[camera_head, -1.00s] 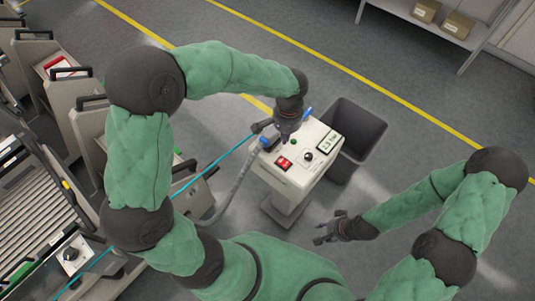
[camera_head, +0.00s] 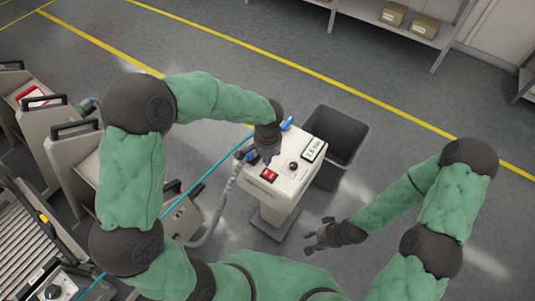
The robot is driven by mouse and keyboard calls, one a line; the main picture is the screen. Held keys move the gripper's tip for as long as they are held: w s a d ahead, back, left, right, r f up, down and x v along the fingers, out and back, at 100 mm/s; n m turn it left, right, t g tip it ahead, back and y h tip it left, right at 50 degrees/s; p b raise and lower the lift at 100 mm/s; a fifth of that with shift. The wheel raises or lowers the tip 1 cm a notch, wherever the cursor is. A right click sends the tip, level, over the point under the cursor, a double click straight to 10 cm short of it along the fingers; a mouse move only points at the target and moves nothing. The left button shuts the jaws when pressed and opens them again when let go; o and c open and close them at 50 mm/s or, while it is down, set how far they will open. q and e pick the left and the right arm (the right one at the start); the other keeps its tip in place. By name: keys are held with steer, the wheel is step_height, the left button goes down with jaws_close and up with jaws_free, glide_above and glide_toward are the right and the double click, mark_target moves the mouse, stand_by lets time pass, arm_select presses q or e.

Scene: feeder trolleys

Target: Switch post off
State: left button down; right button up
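The post (camera_head: 275,195) is a white pedestal with a sloped top, standing on the floor in front of me. Its top carries a red switch (camera_head: 269,174), a black round knob (camera_head: 293,166) and a small display (camera_head: 314,149). My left gripper (camera_head: 267,158) points down over the top, close above the red switch. Its fingers are small and dark, and I cannot tell whether they touch the switch or how far they are apart. My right gripper (camera_head: 316,237) is right of the post's foot, low and apart from it, with its fingers spread and nothing between them.
A dark grey bin (camera_head: 338,138) stands open behind the post's right side. A grey hose (camera_head: 227,195) and a cyan line run left of the post. Grey trolleys (camera_head: 75,160) fill the left. A shelf with boxes (camera_head: 393,14) is at the back right. Floor between is clear.

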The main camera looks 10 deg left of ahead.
mark_target(267, 173)
arm_select(q)
step_height(267, 173, down, 7)
steer(key=shift+f+b, duration=0.15)
steer(key=shift+b, duration=0.8)
